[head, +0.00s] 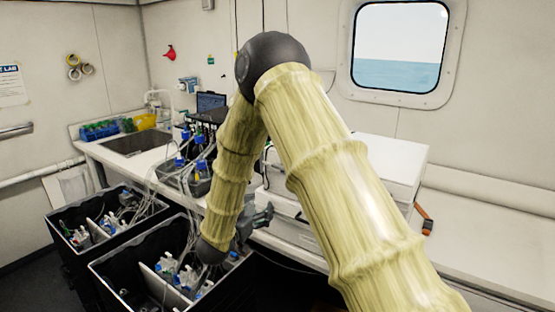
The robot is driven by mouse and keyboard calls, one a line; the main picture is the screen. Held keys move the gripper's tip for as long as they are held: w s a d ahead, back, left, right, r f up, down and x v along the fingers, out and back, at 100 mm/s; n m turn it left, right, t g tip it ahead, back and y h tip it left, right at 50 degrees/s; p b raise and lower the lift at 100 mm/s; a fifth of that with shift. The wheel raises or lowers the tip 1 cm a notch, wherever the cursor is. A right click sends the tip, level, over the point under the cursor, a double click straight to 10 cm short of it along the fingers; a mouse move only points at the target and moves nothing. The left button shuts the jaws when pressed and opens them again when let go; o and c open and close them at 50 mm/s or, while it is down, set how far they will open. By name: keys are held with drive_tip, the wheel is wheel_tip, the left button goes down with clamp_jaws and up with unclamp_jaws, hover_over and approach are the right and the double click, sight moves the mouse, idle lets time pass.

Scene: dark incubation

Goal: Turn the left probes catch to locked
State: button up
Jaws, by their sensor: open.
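My gripper (260,217) is open and empty. It is at the end of my sleeved arm, at the front of the bench, just right of the nearer black bin (110,265) and in front of the white cases (290,225). I cannot make out a catch marked for the left probes; it may be too small or hidden behind my arm. The farther black bin (60,215) is at the left. Both bins are open and hold white racks with blue-capped bottles and tubing. My arm covers part of the nearer bin and the bench.
A white bench (475,235) runs along the walls, with a sink (135,143), a laptop (211,101) and a dark tray of blue-capped bottles (172,176). Loose tubing runs from the tray to the bins. An orange-handled tool (426,222) lies at the right. The right of the bench is mostly clear.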

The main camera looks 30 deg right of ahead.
wheel_tip(320, 180, up, 10)
drive_tip(key=d+m+g+h+p, duration=0.1)
drive_tip(key=d+m+g+h, duration=0.1)
drive_tip(key=m, duration=0.1)
drive_tip(key=p+x, duration=0.5)
drive_tip(key=x, duration=0.6)
drive_tip(key=shift+r, duration=0.2)
drive_tip(key=c, duration=1)
